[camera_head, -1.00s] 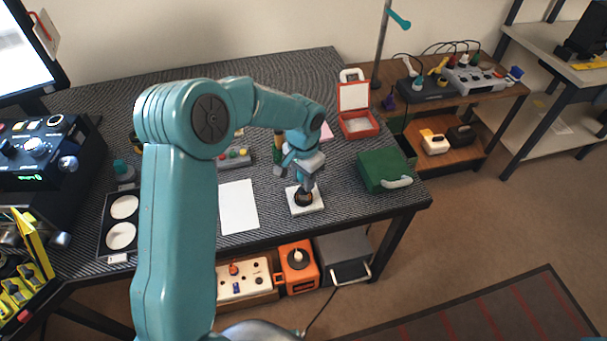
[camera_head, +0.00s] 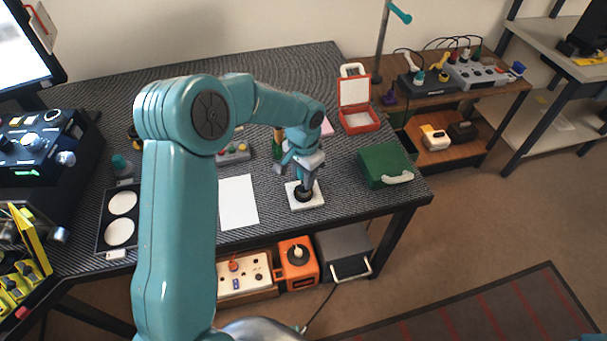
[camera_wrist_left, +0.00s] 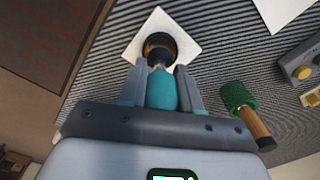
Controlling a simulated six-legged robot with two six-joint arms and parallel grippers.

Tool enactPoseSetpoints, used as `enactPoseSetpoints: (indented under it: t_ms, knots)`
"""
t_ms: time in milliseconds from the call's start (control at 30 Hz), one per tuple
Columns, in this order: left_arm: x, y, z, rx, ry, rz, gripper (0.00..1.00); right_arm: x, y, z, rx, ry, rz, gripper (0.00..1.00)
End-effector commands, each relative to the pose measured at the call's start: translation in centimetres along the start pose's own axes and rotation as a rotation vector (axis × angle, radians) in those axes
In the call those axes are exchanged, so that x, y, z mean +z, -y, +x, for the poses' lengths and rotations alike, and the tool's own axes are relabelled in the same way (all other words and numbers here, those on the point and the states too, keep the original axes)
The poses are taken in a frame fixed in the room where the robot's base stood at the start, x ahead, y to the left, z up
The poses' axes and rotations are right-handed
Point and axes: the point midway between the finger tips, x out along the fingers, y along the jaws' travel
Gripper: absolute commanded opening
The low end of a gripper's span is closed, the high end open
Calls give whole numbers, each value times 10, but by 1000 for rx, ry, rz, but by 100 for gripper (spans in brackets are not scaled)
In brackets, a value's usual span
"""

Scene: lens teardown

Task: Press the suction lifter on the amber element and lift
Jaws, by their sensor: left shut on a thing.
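My left gripper (camera_head: 304,176) is shut on the teal handle of the suction lifter (camera_wrist_left: 161,92) and holds it upright. In the left wrist view the handle is between the two fingers. Its dark cup end is over a dark round piece with an amber-brown tint, the amber element (camera_wrist_left: 152,42), and seems to meet it. The cup covers most of the element, so full contact is hard to judge. The element is on a white square pad (camera_wrist_left: 188,33), which also shows in the head view (camera_head: 317,201). My right gripper is not in view.
A green box (camera_head: 385,163) stands right of the pad and a white sheet (camera_head: 238,203) lies to its left. A green-tipped tool with a wooden handle (camera_wrist_left: 245,110) is close to the gripper. An open red case (camera_head: 358,107) stands farther back.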

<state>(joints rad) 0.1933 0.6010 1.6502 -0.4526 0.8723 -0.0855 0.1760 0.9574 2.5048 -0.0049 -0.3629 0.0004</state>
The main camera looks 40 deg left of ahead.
Motion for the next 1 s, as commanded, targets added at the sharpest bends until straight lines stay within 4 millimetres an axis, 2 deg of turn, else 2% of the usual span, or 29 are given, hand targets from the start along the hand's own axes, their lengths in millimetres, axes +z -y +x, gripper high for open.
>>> enactPoseSetpoints:
  t_ms: [1000]
  knots:
    - [0,0,12,0,0,0,6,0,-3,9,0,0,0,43]
